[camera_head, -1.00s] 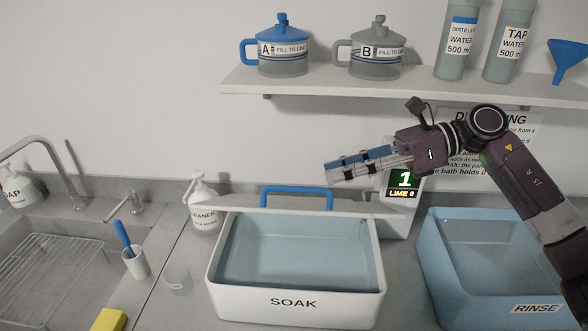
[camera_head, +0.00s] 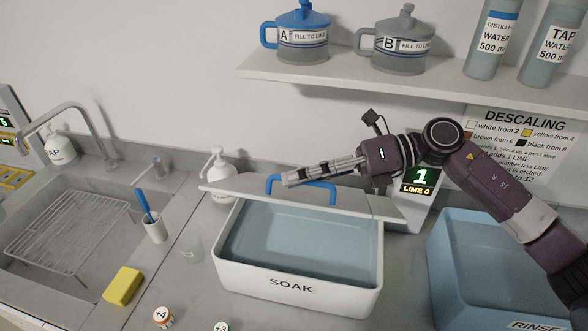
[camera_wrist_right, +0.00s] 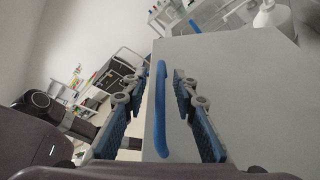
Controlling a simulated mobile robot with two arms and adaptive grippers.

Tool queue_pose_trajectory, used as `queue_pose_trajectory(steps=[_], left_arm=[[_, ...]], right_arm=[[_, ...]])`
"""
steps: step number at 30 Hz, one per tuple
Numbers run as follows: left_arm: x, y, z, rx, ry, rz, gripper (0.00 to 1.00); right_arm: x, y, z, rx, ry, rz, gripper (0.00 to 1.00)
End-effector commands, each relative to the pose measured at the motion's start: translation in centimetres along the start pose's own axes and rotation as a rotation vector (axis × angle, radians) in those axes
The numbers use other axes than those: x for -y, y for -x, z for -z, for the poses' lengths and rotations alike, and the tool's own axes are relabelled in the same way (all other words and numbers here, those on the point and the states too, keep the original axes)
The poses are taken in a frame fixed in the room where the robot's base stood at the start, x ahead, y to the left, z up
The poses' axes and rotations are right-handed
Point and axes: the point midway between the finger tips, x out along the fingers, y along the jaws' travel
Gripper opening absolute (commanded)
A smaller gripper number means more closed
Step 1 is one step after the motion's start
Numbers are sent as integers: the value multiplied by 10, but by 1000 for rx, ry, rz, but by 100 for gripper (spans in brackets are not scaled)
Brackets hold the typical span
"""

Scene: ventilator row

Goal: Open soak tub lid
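The white soak tub (camera_head: 300,290) stands on the counter, with its water-filled inside showing. Its pale grey lid (camera_head: 235,192) is at the tub's back edge, seen nearly edge-on, with a blue bar handle (camera_head: 333,190). My right gripper (camera_head: 286,179) reaches in from the right, at the handle. In the right wrist view its two blue-padded fingers (camera_wrist_right: 157,88) are apart, with the blue handle (camera_wrist_right: 160,105) between them and the grey lid face (camera_wrist_right: 235,85) beyond. Clear gaps show beside the handle. My left gripper is not in view.
A white pump bottle (camera_head: 217,180) is close to the lid's left end. A shelf (camera_head: 420,82) with jugs hangs above. A yellow sponge (camera_head: 122,286) lies by the sink.

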Motion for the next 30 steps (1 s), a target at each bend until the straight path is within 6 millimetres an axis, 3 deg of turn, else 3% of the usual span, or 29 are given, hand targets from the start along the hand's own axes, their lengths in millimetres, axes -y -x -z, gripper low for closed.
queue_pose_trajectory(steps=[4, 12, 20, 30], left_arm=[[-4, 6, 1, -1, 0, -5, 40], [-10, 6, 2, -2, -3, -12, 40], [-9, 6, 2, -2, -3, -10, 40], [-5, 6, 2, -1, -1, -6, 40]], right_arm=[[-1, -11, 0, 0, 1, -1, 26], [0, -12, 0, 0, 2, 1, 26], [0, -12, 0, 0, 2, 1, 0], [0, -12, 0, 1, 2, 1, 0]])
